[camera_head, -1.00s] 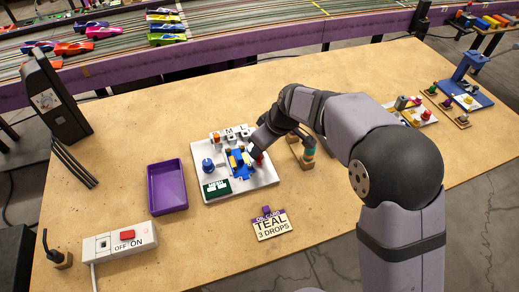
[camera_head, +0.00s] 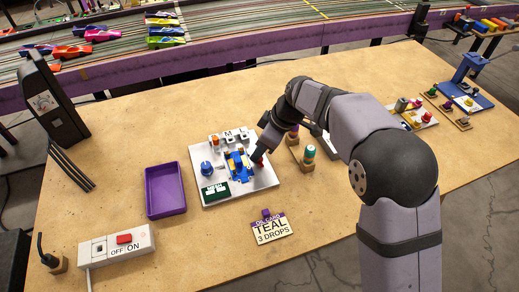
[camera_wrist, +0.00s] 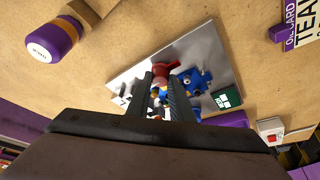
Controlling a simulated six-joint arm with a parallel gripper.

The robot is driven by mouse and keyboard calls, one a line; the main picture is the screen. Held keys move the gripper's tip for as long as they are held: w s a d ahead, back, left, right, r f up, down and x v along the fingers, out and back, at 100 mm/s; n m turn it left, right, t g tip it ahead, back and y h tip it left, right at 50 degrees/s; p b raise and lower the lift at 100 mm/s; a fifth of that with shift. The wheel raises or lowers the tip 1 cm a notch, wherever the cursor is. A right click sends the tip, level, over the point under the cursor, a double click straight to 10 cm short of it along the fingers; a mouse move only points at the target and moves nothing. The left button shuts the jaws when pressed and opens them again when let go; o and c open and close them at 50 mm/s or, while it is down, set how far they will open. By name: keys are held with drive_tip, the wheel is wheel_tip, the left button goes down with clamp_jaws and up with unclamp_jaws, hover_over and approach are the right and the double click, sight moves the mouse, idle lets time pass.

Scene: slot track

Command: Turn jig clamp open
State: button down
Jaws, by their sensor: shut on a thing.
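The jig is a white plate (camera_head: 212,172) in the middle of the table. A blue part (camera_head: 237,162) sits on it, also in view beyond the fingers in the wrist view (camera_wrist: 200,77). The red clamp handle (camera_head: 260,161) is at the plate's right side, mostly hidden by my fingers. In the wrist view the red handle (camera_wrist: 167,68) shows at the fingertips. My gripper (camera_head: 257,160) reaches down to it from the right and is shut on it. In the wrist view my gripper (camera_wrist: 161,80) has a narrow gap with the red piece in it.
A purple tray (camera_head: 165,212) lies left of the jig. A card reading "TEAL 3 DROPS" (camera_head: 271,230) lies in front. Bottles in wooden blocks, one teal-capped (camera_head: 308,151), stand close right of my gripper. A switch box (camera_head: 117,248) is at the front left.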

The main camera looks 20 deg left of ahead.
drive_tip(key=c, duration=1.6)
unclamp_jaws()
drive_tip(key=shift+d, duration=0.2)
drive_tip(key=shift+a, duration=0.1)
drive_tip(key=shift+r, duration=0.35)
drive_tip(key=shift+v, duration=3.35)
drive_tip(key=shift+f, duration=0.1)
